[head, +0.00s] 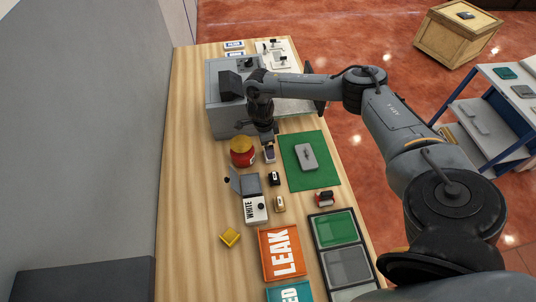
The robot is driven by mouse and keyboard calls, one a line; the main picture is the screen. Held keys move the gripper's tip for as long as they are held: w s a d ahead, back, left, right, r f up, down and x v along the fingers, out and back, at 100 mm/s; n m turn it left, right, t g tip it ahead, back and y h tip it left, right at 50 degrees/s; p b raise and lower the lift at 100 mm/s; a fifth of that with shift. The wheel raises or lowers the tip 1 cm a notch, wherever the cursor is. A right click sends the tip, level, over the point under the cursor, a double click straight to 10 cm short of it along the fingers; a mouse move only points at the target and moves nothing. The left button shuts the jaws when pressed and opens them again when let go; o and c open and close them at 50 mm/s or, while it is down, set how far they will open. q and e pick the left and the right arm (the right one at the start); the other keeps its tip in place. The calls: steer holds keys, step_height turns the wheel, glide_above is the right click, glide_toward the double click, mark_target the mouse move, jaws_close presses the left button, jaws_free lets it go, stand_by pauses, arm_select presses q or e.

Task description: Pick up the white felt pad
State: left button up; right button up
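I cannot make out a white felt pad for sure. A small grey-and-white box with the word WHITE (254,207) stands mid-table, with a grey flap-like part at its back. A small cream-coloured piece (279,204) lies to its right. My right arm reaches in from the right over the table, and its gripper (267,137) points down beside the grey machine. A small dark and pale item (269,153) is just below the fingers. I cannot tell whether they touch it or are shut. My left gripper is out of view.
A grey machine (222,120) stands behind the gripper. The table's left strip is clear.

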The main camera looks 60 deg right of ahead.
steer(key=shift+f, duration=0.7)
steer(key=shift+s+d+f, duration=0.1)
steer(key=shift+f, duration=1.15)
steer(key=shift+s+d+f, duration=0.1)
steer(key=shift+f, duration=1.1)
steer(key=shift+c, duration=0.5)
steer(key=c, duration=1)
steer(key=shift+c, duration=0.2)
